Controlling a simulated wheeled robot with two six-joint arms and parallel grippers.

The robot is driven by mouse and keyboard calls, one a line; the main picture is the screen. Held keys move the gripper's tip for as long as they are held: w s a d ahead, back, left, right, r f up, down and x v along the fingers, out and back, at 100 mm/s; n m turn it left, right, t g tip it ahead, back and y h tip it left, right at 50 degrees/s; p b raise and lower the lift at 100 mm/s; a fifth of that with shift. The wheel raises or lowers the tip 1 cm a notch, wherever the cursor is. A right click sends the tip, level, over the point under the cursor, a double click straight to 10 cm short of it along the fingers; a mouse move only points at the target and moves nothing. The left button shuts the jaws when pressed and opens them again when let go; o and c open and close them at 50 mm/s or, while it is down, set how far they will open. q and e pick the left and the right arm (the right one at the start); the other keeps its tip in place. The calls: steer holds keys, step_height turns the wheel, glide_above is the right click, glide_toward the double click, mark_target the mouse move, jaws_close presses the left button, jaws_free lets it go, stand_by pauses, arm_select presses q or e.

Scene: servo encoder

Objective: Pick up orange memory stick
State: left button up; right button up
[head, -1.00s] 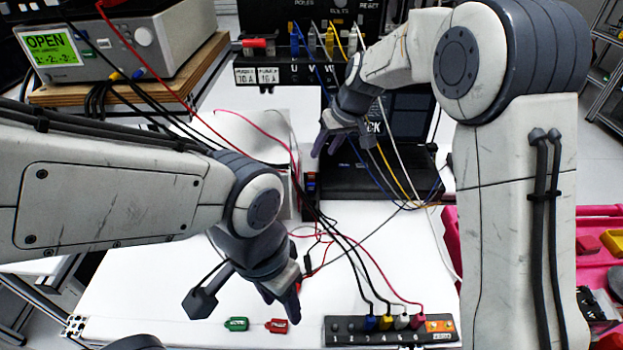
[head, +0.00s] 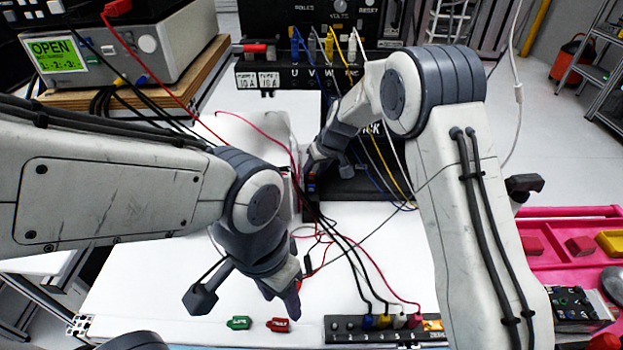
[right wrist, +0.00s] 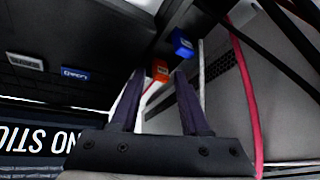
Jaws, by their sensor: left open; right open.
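An orange memory stick (right wrist: 161,70) shows in the right wrist view just beyond and between the fingertips. It sits at the edge of a dark device, beside a blue stick (right wrist: 183,42). My right gripper (right wrist: 160,82) is open, with one finger on either side of the orange stick's line; I cannot tell whether they touch it. In the head view my right gripper (head: 314,165) is by the left side of the laptop, and the orange stick is not clearly seen there. My left gripper (head: 283,300) is open and empty above the white table.
A green piece (head: 238,323) and a red piece (head: 279,325) lie on the white table (head: 160,290). A socket strip (head: 345,328) with plugged cables stands at the front. Loose red and black cables cross the middle. A pink tray (head: 545,255) is at the right.

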jaws_close()
